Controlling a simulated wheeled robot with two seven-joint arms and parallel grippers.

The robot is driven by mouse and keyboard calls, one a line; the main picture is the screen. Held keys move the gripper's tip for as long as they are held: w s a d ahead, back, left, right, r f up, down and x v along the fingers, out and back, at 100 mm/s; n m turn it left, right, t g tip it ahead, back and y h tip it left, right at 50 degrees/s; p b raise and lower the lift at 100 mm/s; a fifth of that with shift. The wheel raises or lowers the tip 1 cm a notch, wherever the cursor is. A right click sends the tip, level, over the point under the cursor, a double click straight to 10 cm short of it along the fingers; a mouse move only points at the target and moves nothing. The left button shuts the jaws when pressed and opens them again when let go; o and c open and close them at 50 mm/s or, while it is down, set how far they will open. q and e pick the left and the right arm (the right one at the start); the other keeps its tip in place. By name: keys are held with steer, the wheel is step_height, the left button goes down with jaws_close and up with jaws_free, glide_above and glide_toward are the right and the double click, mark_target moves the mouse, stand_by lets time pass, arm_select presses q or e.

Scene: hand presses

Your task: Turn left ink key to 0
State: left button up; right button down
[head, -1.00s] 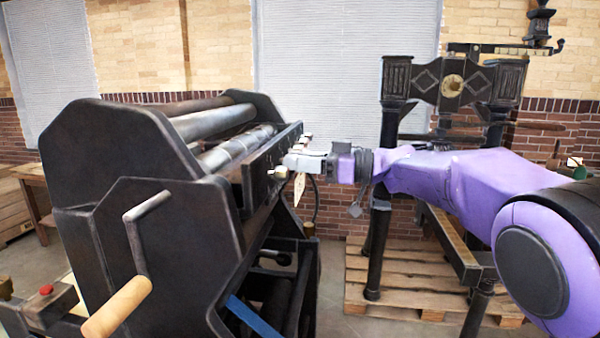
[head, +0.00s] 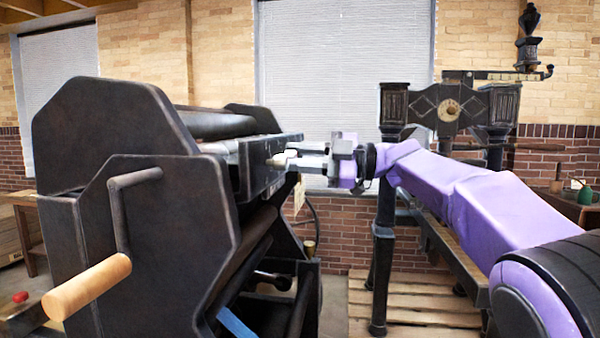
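The black press (head: 130,210) fills the left half of the head view. On the end of its dark ink rail (head: 262,155) a small brass-coloured key (head: 277,161) sticks out toward the right. My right gripper (head: 292,158) comes in from the right, with its two grey fingers pointing left at this key. A gap shows between the fingers. Their tips overlap the key area in the picture, and I cannot tell whether they touch or grip it. Any number or scale by the key is too small to read. My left gripper is out of view.
A wooden crank handle (head: 87,287) juts out at the press's near left side. A pale tag (head: 299,196) hangs below my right gripper. A second, ornate black press (head: 448,108) stands behind my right arm on a wooden pallet (head: 425,320).

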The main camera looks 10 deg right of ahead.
steer(key=shift+f+n+b, duration=0.15)
steer(key=shift+n+b, duration=1.65)
steer(key=shift+n, duration=1.1)
steer(key=shift+g, duration=0.3)
steer(key=c, duration=0.9)
jaws_free()
